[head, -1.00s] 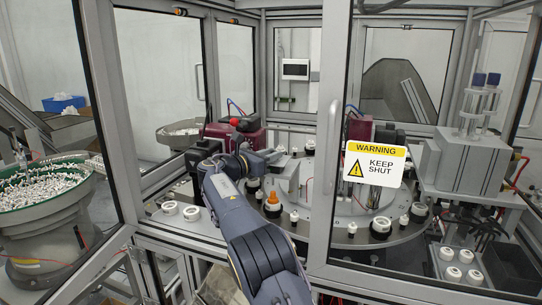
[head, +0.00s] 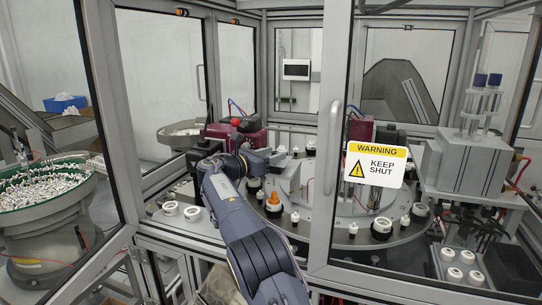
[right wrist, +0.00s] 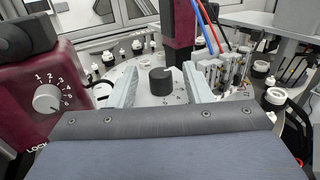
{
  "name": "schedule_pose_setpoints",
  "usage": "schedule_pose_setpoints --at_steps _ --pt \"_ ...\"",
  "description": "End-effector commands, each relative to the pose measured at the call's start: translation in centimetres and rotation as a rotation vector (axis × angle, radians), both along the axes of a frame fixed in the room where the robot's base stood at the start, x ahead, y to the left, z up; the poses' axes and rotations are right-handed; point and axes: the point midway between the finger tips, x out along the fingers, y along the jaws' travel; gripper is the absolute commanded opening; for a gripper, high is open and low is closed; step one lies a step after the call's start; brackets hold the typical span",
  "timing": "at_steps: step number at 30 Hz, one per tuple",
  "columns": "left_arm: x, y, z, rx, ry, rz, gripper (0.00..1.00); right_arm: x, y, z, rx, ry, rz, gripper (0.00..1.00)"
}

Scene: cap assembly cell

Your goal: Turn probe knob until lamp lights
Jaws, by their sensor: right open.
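My right gripper (right wrist: 160,67) is open. In the right wrist view, a black round knob (right wrist: 161,83) on a grey plate with small markings shows between its two fingers, with a gap on both sides. I cannot tell how far beyond the fingertips it sits. A grey knob (right wrist: 47,98) with a numbered dial is on the dark red box (right wrist: 72,80) at the left, outside the fingers. In the head view, my right gripper (head: 203,163) is beside the dark red machine (head: 248,138), which has a red dome (head: 236,121) on top. I cannot tell whether any lamp is lit.
A glass door with a warning sign (head: 375,165) and a frame post (head: 328,190) stand right of my arm. Blue and red tubes (right wrist: 207,28) run near the right finger.

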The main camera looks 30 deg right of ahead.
Motion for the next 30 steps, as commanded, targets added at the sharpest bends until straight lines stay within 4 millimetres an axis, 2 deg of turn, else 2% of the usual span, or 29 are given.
schedule_pose_setpoints --at_steps 5,12,18,30 --pt "0.0 0.0 -0.5 0.0 0.0 0.0 0.36 -0.2 1.1 -0.2 0.001 -0.001 0.002 0.45" --pt "0.0 0.0 -1.9 0.0 0.0 0.0 0.36 -1.1 5.1 -0.2 0.0 -0.001 0.003 0.45" --pt "0.0 0.0 -2.2 0.0 0.0 0.0 0.36 -1.6 7.3 -0.1 0.0 0.0 0.002 0.45" --pt "0.0 0.0 -2.3 0.0 0.0 0.0 0.36 -1.8 7.6 0.0 0.001 -0.002 0.0 0.43"
